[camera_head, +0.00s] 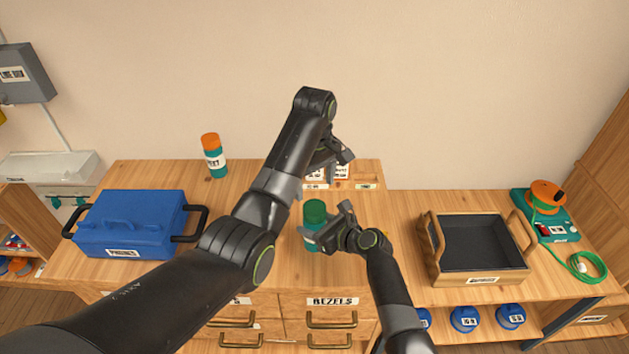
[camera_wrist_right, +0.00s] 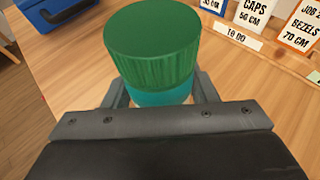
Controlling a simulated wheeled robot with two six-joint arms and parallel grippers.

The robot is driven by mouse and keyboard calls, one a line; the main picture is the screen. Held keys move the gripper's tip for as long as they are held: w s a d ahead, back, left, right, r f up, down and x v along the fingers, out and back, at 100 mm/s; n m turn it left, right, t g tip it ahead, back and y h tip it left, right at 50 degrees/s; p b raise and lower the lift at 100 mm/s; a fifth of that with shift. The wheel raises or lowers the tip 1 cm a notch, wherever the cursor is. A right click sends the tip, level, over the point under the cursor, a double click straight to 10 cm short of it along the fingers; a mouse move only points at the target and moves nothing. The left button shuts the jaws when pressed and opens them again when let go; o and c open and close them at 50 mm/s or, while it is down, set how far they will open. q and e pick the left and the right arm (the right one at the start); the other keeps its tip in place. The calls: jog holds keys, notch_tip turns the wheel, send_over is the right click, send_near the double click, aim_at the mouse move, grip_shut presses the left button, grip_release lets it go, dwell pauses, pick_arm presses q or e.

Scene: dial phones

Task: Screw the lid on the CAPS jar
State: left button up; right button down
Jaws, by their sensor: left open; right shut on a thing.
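A teal jar (camera_head: 311,242) with a green lid (camera_head: 314,207) on top stands upright on the wooden worktop; its white label is too small to read. In the right wrist view the ribbed green lid (camera_wrist_right: 152,45) sits on the teal body (camera_wrist_right: 160,96); I cannot tell how tight it is. My right gripper (camera_head: 325,236) is shut on the jar's body below the lid, one finger on each side. My left gripper (camera_head: 338,155) is open and empty, above and behind the jar, with its arm crossing over the worktop.
A second teal jar (camera_head: 215,162) with an orange lid stands at the back left. A blue case (camera_head: 125,225) is on the left, a wooden tray (camera_head: 435,262) on the right. Label cards (camera_head: 341,172) stand behind the jar. A green device (camera_head: 545,228) with an orange reel is far right.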

aim_at(314, 207)
pick_arm(q)
jog(key=shift+n, duration=0.9)
jog(key=shift+f, duration=3.95)
